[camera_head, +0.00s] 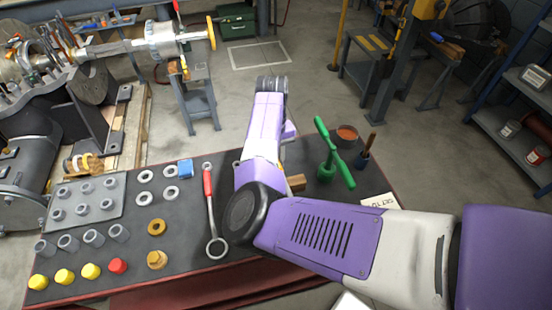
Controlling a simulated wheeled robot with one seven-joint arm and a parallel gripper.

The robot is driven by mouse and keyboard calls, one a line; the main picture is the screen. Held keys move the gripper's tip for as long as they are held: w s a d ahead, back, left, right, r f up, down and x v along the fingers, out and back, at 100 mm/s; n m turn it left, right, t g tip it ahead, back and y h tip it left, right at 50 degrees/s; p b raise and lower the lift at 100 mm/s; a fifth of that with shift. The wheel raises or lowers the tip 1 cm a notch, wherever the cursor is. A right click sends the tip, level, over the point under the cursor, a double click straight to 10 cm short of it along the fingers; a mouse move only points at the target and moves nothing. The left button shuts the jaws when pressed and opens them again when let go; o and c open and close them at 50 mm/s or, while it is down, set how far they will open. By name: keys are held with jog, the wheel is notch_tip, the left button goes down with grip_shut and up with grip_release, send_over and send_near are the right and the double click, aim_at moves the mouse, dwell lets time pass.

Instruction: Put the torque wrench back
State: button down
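A long grey wrench with a red grip, which looks like the torque wrench (210,205), lies on the dark mat of the workbench (185,225). My arm comes in from the right, bends at a dark joint just right of the wrench, and reaches away over the bench. My gripper cannot be made out; the far end of my arm seems to hide it. The wrench lies apart from my arm in the picture. No holder for it is clearly visible.
A turbine-like machine is behind left.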

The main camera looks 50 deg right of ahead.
jog(key=shift+f, duration=0.1)
dwell(0.7)
jog(key=c, duration=1.3)
grip_release()
jog(key=shift+o, duration=0.2)
notch_tip(320, 180, up, 5)
jog(key=p, duration=0.5)
jog(key=shift+r, duration=0.95)
notch_tip(320, 180, up, 8)
jog(key=b, duration=0.1)
jog(key=shift+w+d+b, duration=0.25)
jog(key=shift+w+b, duration=0.05)
jog(key=shift+w, duration=0.1)
